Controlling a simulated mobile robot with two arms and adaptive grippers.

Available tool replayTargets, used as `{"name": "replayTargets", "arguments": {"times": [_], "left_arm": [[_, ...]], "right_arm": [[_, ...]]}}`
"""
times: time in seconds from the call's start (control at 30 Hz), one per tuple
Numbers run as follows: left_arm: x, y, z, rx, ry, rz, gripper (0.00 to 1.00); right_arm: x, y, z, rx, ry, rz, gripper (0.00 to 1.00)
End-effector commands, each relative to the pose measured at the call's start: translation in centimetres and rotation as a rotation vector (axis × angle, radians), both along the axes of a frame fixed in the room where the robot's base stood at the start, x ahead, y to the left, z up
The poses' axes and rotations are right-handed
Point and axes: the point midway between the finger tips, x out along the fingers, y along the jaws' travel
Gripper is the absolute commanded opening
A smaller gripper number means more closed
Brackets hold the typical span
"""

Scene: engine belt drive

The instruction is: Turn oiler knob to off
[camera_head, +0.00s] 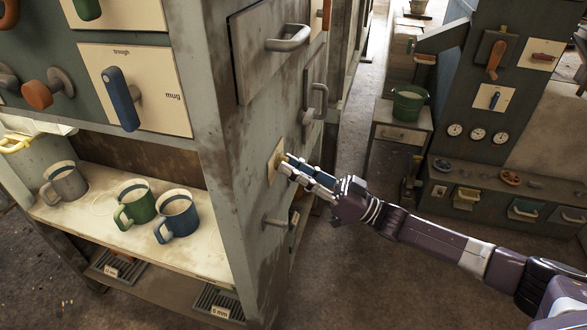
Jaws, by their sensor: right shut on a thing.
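My right gripper (289,165) reaches in from the right to the side face of the grey cabinet (235,135). Its fingers are shut at a small beige plate (274,161) on that face, on what seems to be the oiler knob. The fingers hide most of the knob, so its setting and any label cannot be read. My left gripper is not in view.
Metal handles (289,38) stick out from the side face above and below the plate. A blue lever (121,98) on a trough/mug plate is on the front. Blue (178,215), green (136,204) and grey mugs stand on the shelf. Floor right of the cabinet is clear.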

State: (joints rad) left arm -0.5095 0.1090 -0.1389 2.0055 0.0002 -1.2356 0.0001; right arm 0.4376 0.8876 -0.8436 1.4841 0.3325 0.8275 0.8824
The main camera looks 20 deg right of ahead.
Motion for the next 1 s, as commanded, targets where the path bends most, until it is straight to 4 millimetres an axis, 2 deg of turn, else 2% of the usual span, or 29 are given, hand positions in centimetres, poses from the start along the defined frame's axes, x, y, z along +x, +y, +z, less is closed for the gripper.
{"name": "replayTargets", "arguments": {"times": [0.23, 0.5, 0.53, 0.83, 0.87, 0.9, 1.0], "left_arm": [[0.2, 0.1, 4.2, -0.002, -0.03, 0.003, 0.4], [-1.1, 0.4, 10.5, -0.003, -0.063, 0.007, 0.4], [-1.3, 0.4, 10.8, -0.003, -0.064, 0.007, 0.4], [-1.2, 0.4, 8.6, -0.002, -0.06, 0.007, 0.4], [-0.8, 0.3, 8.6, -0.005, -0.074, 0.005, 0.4], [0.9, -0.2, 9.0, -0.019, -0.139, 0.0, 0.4], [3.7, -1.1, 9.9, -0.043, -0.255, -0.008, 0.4]], "right_arm": [[0.2, -0.1, -0.3, -0.075, -0.113, -0.001, 0.0], [0.4, -0.2, -0.3, -0.195, -0.29, -0.002, 0.0], [0.4, -0.3, -0.3, -0.209, -0.31, -0.002, 0.0], [0.5, -0.3, -0.1, -0.363, -0.538, -0.002, 0.0], [0.6, -0.4, -0.1, -0.378, -0.561, -0.002, 0.0], [0.6, -0.4, -0.1, -0.4, -0.594, -0.002, 0.0], [0.6, -0.4, 0.0, -0.453, -0.672, -0.001, 0.0]]}}
